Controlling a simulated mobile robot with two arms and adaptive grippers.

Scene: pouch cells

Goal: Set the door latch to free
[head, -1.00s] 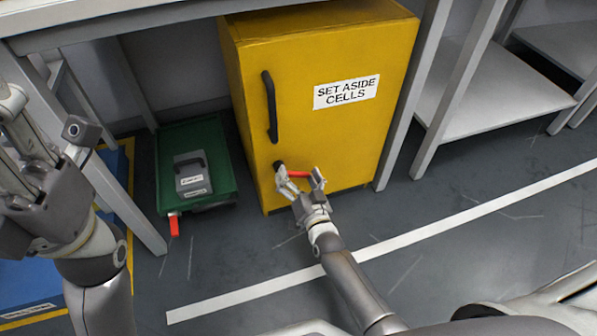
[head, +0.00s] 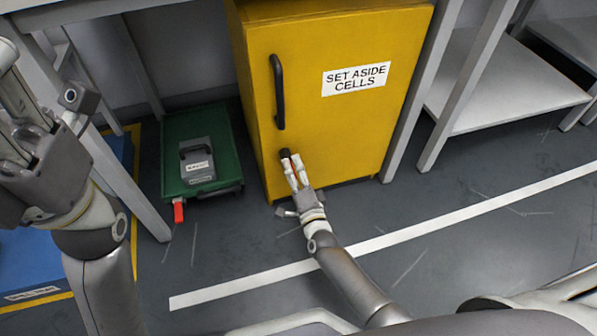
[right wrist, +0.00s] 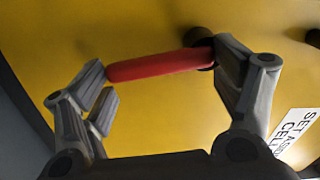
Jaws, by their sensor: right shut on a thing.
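The door latch is a red lever (right wrist: 160,65) on a dark pivot, low on the left side of the yellow cabinet door (head: 340,125). In the head view only a sliver of the red lever (head: 294,172) shows between the fingers. My right gripper (head: 293,165) is at the latch, shut on the lever. In the right wrist view its fingers (right wrist: 160,58) stand at the two ends of the lever. My left gripper (head: 22,135) is at the left edge, far from the cabinet; its opening is unclear.
A black vertical door handle (head: 278,92) is above the latch. A green tray (head: 175,140) with a grey case (head: 197,160) and a red tab is left of the cabinet. Table legs flank both sides. The floor (head: 420,260) in front is clear.

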